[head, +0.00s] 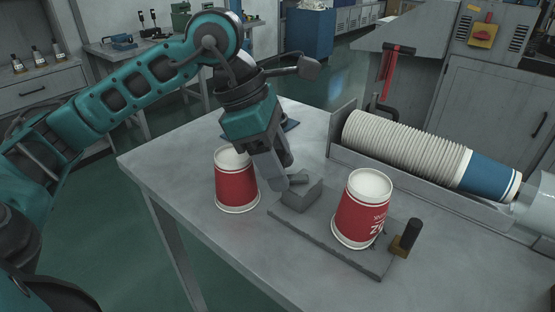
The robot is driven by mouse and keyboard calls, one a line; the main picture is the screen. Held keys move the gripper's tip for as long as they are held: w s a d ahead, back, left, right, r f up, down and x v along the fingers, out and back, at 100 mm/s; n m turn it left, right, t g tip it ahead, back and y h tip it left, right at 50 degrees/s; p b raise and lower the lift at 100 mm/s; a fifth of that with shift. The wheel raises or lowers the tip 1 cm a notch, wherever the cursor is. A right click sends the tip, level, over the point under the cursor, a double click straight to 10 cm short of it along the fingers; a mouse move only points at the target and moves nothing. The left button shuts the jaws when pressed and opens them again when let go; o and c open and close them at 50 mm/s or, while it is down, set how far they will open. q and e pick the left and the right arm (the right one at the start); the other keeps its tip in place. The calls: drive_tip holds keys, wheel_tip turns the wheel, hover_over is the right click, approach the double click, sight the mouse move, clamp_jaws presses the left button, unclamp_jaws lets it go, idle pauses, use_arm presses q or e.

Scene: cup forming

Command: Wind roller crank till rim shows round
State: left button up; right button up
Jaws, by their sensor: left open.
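A grey block (301,195) with a short rounded piece on top sits at the plate's left end. A black upright handle (412,233) on a small brown block stands at the right end, close to the cup. A second red cup (236,184) stands wide end down on the table, left of the fixture. My left gripper (284,174) is open, pointing down beside the grey block, behind and right of the second cup. Whether it touches the block cannot be told. My right gripper is out of view.
The grey table (190,167) is mostly bare at its left and front. A long trough (400,182) along its back right holds a row of nested white cups (405,147) and a blue cup (489,174). A dark flat item lies behind my left gripper.

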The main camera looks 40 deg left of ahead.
use_arm(q)
clamp_jaws()
drive_tip(key=shift+w+m, duration=0.15)
drive_tip(key=shift+m, duration=0.25)
